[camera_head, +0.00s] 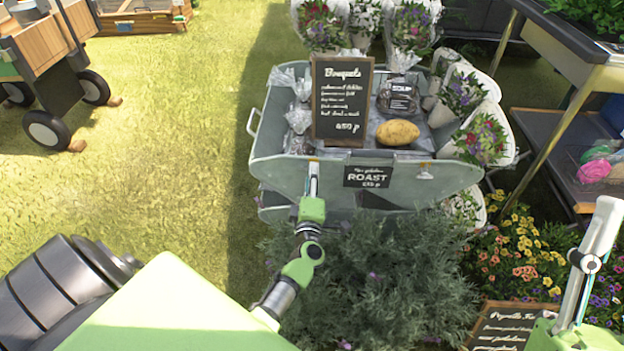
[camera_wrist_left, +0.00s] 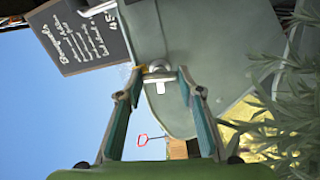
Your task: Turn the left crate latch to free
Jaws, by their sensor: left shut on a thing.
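The grey-green crate (camera_head: 270,172) stands in the middle of the head view, with its front wall facing me. My left gripper (camera_head: 314,166) reaches up to the left part of that wall. In the left wrist view, the left crate latch (camera_wrist_left: 158,80), a small pale metal piece, sits between the fingertips of my left gripper (camera_wrist_left: 162,76), which is shut on it. In the head view the gripper hides most of this latch. The right latch (camera_head: 425,173) shows on the same wall. My right arm's end (camera_head: 590,255) is at the right edge, away from the crate.
A "ROAST" sign (camera_head: 367,176) hangs between the latches. A leafy bush (camera_head: 390,275) fills the space below. Open grass (camera_head: 170,150) lies left.

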